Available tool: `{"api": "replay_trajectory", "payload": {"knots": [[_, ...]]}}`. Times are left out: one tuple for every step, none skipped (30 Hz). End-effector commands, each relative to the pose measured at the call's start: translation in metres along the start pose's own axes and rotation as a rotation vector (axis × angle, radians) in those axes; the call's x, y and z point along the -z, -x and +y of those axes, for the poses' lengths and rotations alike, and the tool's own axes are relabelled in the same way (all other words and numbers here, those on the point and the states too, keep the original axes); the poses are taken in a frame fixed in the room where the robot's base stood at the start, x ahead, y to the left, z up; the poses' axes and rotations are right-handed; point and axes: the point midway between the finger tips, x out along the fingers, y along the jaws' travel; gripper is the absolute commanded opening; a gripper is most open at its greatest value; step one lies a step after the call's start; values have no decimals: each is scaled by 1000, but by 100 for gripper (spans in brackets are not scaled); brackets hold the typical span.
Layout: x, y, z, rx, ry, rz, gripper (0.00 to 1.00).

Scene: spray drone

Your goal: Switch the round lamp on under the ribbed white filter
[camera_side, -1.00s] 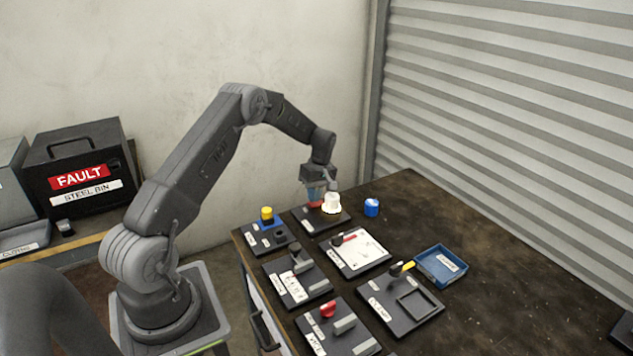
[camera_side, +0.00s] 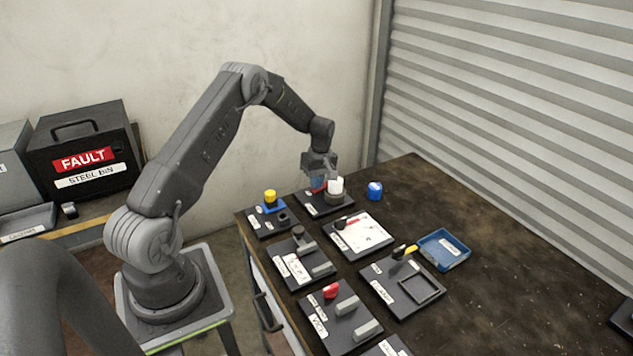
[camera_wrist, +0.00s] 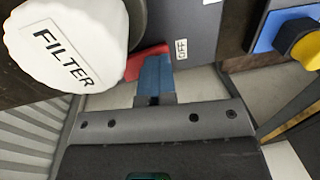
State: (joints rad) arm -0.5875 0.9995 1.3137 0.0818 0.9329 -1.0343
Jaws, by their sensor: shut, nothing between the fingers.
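The ribbed white filter (camera_side: 336,185), marked FILTER, sits on the round lamp (camera_side: 335,198) on a dark board at the back of the table. The filter (camera_wrist: 68,42) fills the upper left of the wrist view and hides most of the lamp. No glow shows at the lamp now. A red lever (camera_wrist: 147,61) is beside the lamp. My gripper (camera_wrist: 156,72) has its blue fingertips shut and empty, right at the red lever; I cannot tell if they touch. In the side view my gripper (camera_side: 319,182) is low, just left of the filter.
A board with a yellow knob (camera_side: 270,196) stands close on the left. Several boards with levers and a blue tray (camera_side: 443,250) lie in front.

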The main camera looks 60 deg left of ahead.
Motion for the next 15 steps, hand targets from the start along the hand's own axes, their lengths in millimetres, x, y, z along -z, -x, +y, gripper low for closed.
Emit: {"api": "replay_trajectory", "payload": {"knots": [[-1,-3,1,0,-1,0,0],[-1,-3,2,0,-2,0,0],[-1,-2,4,-1,-2,0,0],[-1,-2,5,-1,-2,0,0],[-1,-1,7,-2,-2,1,0],[-1,0,9,-4,-2,1,0],[-1,0,10,-5,-2,1,0],[-1,1,12,-5,-2,1,0],[-1,2,14,-7,-2,1,0],[-1,3,15,-7,-3,2,0],[-1,3,16,-6,-3,1,0],[-1,4,16,-6,-3,1,0],[-1,4,16,-5,-2,1,0],[-1,4,16,-4,-2,1,0],[-1,4,16,-4,-2,1,0]]}}
